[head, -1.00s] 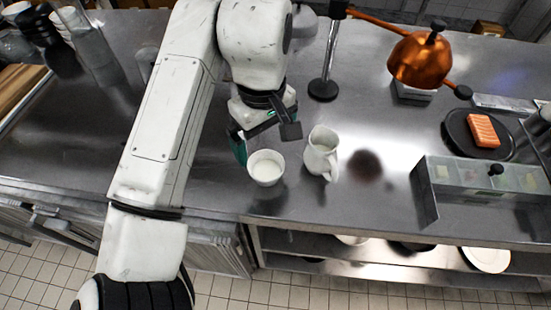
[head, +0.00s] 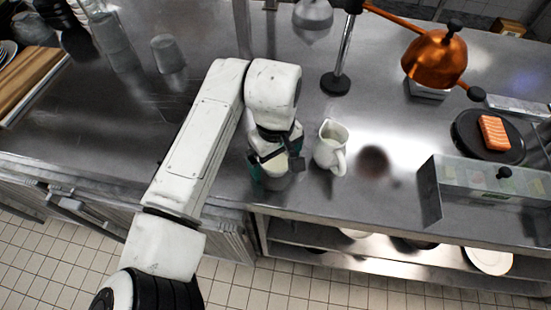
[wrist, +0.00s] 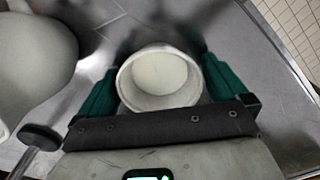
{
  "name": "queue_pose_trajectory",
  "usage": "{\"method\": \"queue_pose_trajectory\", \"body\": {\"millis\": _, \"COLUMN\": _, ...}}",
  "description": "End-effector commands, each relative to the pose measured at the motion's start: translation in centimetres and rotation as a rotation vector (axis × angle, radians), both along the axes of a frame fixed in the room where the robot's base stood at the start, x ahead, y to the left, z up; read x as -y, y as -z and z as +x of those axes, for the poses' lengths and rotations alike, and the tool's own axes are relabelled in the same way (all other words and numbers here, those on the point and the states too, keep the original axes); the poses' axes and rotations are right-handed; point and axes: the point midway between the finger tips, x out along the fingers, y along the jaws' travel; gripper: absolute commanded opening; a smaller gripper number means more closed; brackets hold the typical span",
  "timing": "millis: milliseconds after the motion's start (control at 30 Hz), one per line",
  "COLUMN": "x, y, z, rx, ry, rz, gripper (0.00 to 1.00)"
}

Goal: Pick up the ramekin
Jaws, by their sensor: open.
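The ramekin (wrist: 158,80) is a small white round cup with pale contents. In the wrist view it sits upright between the two green fingers of my gripper (wrist: 158,85). The fingers are open, one on each side of it; a narrow gap shows on the right, and I cannot tell whether the left one touches. In the head view my gripper (head: 272,180) is low over the counter, left of the white pitcher. There my own wrist and fingers hide most or all of the ramekin.
The white pitcher (head: 331,147) stands close to the right of my gripper; it also shows at the left of the wrist view (wrist: 35,65). A lamp stand (head: 338,80) is behind it. A clear-lidded container (head: 480,185) is further right. The counter's front edge is near.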

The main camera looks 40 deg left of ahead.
Motion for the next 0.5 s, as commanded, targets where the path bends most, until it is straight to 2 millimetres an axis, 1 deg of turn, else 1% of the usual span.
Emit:
{"method": "queue_pose_trajectory", "body": {"millis": 100, "x": 0.02, "y": 0.00, "z": 0.01, "rx": 0.000, "ry": 0.000, "rz": 0.000, "gripper": 1.00}}
{"method": "queue_pose_trajectory", "body": {"millis": 500, "x": 0.03, "y": -0.03, "z": 0.01, "rx": 0.000, "ry": 0.001, "rz": -0.001, "gripper": 0.62}}
